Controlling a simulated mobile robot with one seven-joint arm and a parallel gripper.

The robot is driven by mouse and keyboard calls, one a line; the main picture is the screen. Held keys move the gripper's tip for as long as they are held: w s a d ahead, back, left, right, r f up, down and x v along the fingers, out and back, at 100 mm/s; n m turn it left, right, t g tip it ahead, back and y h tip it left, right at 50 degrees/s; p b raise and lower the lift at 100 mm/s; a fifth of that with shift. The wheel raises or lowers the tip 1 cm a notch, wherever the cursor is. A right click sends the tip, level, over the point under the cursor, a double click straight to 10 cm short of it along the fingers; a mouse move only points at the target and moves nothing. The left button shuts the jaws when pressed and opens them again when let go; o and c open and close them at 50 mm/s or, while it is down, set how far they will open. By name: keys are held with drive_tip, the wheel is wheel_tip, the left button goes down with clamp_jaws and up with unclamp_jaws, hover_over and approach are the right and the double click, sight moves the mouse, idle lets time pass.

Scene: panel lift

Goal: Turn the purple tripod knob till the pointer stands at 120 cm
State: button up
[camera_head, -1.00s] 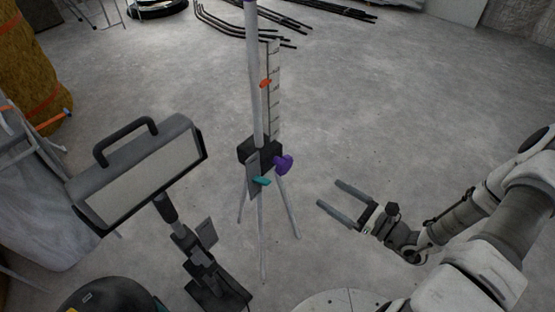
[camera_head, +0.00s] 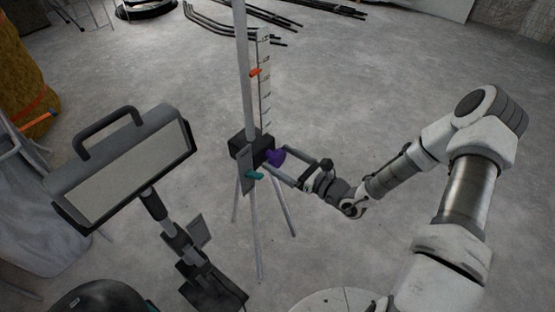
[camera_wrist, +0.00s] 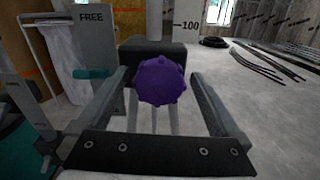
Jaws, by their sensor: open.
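The purple knob (camera_head: 275,157) sits on the right side of the dark block (camera_head: 248,150) on the tripod. In the wrist view the purple knob (camera_wrist: 161,81) stands between my two open fingers, with gaps on both sides. My gripper (camera_head: 282,165) is open around the knob, without visible contact. The orange pointer (camera_head: 255,72) is on the upright scale (camera_head: 265,85); its reading is too small to tell. The wrist view shows a "100" mark on the scale (camera_wrist: 188,25), but no pointer. A teal lever (camera_head: 255,175) is below the knob.
A work lamp (camera_head: 125,165) on a stand is left of the tripod. The tripod legs (camera_head: 283,210) spread below the block. A plate marked "FREE" (camera_wrist: 92,45) is beside the teal lever. Dark rods (camera_head: 235,22) lie on the floor behind. Floor right of the tripod is clear.

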drive_tip(key=shift+w+a, duration=0.45)
drive_tip(key=shift+a, duration=0.15)
drive_tip(key=c, duration=1.3)
drive_tip(key=shift+r+m+p, duration=0.2)
drive_tip(key=shift+m+p, duration=0.6)
drive_tip(key=shift+p, duration=0.4)
drive_tip(key=m+p, duration=0.2)
drive_tip(key=shift+d+m+p, duration=0.1)
drive_tip(key=shift+m+p, duration=0.2)
drive_tip(key=shift+p, duration=0.05)
drive_tip(key=m+p, duration=0.2)
drive_tip(key=m, duration=0.1)
drive_tip(key=shift+w+f+m, duration=0.1)
drive_tip(key=shift+f+m, duration=0.05)
drive_tip(key=shift+m, duration=0.15)
drive_tip(key=shift+d+f+m+p, duration=0.1)
drive_tip(key=shift+f+m+p, duration=0.1)
drive_tip(key=shift+m+p, duration=1)
